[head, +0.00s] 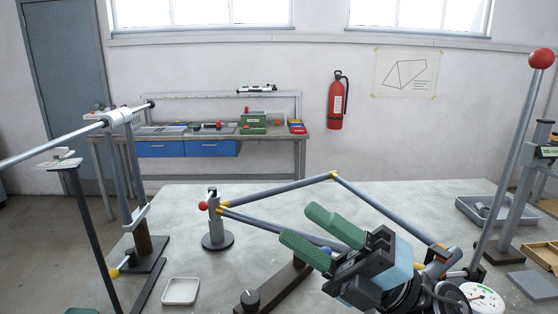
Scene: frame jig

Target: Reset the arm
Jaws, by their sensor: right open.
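My right gripper (297,222) has green finger pads and is open, with nothing between the fingers. It is over the lower middle of the table, pointing up and left. A frame of grey tubes (275,189) with yellow joints lies behind and beside it. My right gripper hides part of the lower tube. A long lever (512,150) with a red ball knob (541,59) leans to the right at the right side, apart from my gripper. A dial gauge (482,299) is at its foot, partly cut off. My left gripper is not in view.
A post with a round black base (218,241) meets the frame's left corner. A long rod (60,143) on stands crosses the left. A white dish (181,291) sits front left. A grey tray (482,209) is at the right. The table's back left is clear.

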